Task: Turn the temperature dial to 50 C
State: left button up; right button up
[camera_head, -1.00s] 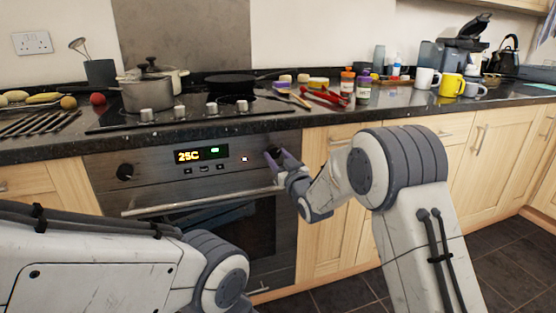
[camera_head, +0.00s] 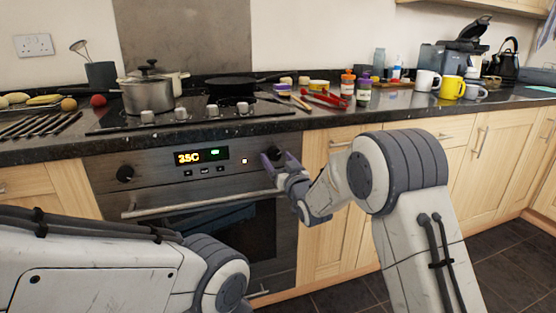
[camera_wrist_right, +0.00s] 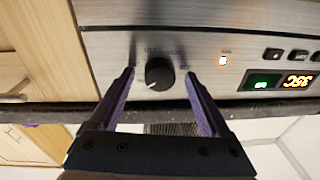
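The temperature dial (camera_head: 277,153) is a round black knob at the right end of the oven's control panel. It also shows in the right wrist view (camera_wrist_right: 159,73), with a white pointer mark. My right gripper (camera_head: 277,161) is at the dial; in the wrist view its two purple fingers (camera_wrist_right: 159,76) stand open on either side of the knob, with a visible gap on each side. The oven display (camera_head: 202,156) shows orange digits that look like 35C, slightly blurred. My left arm shows at lower left, but its gripper is out of view.
A second black knob (camera_head: 125,173) is at the panel's left end. The oven door handle (camera_head: 200,202) runs below the panel. The worktop above holds a steel pot (camera_head: 147,96), jars and mugs.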

jog(key=p+v, duration=0.1)
jog(key=v, duration=0.9)
jog(key=shift+s, duration=0.2)
jog(key=shift+f, duration=0.1)
